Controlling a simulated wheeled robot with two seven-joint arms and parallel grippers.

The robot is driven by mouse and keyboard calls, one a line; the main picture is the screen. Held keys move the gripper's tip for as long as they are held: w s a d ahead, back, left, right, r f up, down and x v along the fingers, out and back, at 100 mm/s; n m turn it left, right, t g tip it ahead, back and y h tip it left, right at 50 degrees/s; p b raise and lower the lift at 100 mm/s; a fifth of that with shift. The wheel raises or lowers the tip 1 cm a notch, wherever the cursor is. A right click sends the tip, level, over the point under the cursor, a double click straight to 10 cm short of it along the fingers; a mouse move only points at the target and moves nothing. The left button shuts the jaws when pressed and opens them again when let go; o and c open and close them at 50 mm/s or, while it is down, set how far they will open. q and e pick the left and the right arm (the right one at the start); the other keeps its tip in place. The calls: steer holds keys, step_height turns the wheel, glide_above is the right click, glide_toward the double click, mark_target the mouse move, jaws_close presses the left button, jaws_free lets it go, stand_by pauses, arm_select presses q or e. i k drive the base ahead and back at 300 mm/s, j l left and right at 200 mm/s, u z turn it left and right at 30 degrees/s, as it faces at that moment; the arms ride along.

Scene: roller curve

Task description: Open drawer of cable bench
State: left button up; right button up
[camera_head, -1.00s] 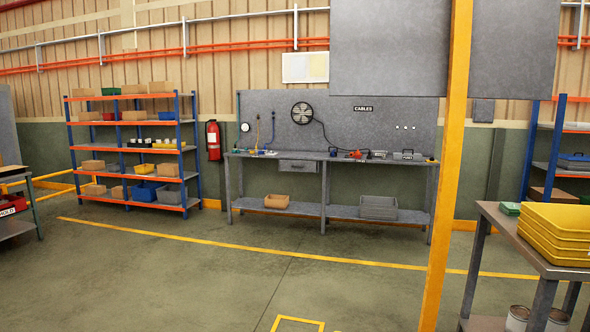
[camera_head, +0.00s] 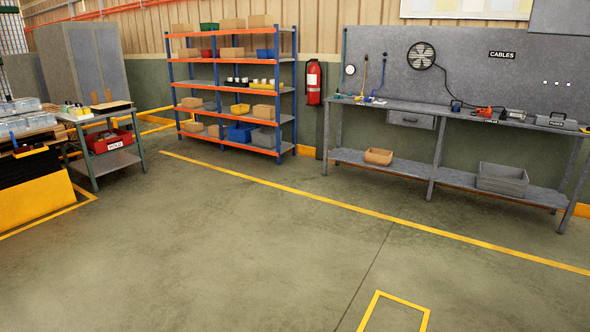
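The cable bench (camera_head: 463,113) stands against the back wall at the right, under a grey panel with a CABLES sign (camera_head: 502,54). Its grey drawer (camera_head: 411,120) hangs under the left part of the top and looks shut. Tools, a red item (camera_head: 484,112) and a grey box (camera_head: 556,121) are on the top. The bench is across the floor, well away from me. Neither of my grippers shows in this view.
Wide free floor lies ahead, crossed by a yellow line (camera_head: 385,216). A blue and orange shelf rack (camera_head: 232,90) and a fire extinguisher (camera_head: 313,82) stand left of the bench. A small table (camera_head: 112,160) with a red HOLD bin (camera_head: 107,141) stands at the left.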

mark_target(401, 118)
steer(key=i+j, duration=0.15)
steer(key=i, duration=0.55)
steer(key=i+j+u, duration=0.15)
steer(key=i, duration=0.6)
